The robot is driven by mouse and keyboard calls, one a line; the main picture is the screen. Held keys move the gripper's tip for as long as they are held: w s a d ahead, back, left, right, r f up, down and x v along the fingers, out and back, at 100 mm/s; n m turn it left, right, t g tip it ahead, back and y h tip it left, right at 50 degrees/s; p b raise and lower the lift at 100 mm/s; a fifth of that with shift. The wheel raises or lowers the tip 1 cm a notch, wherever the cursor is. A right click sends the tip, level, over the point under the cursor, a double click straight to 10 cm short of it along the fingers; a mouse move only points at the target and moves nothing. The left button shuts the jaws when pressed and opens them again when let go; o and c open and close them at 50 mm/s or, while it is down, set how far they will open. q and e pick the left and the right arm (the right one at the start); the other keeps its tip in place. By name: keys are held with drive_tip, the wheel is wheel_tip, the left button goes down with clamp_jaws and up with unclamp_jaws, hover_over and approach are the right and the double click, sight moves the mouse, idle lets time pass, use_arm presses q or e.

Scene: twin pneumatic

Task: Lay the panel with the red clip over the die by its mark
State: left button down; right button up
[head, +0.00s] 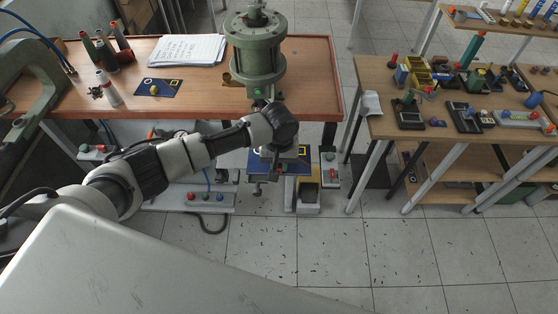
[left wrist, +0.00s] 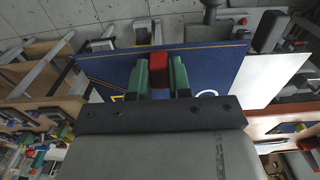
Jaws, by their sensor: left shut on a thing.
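My left gripper (head: 277,167) is at the front edge of the red-brown bench, below the green press cylinder. In the left wrist view, its green fingers (left wrist: 160,74) are shut on the red clip (left wrist: 159,62) of a dark blue panel (left wrist: 205,65). The panel has a yellow mark and part of a white ring near the gripper. In the head view, the held panel (head: 304,156) shows partly behind the gripper, with a yellow square mark. I cannot make out the die or its mark. My right gripper is not in view.
The green press cylinder (head: 257,50) hangs over the bench (head: 318,85). Another blue panel (head: 168,92) with a yellow clip lies on the bench at left, near papers (head: 185,50) and bottles. A crowded side table (head: 378,80) stands at right. Control boxes sit below the bench.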

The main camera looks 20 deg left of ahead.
use_arm(q)
drive_tip(key=shift+f, duration=0.25)
idle(0.7)
drive_tip(key=c, duration=1)
unclamp_jaws()
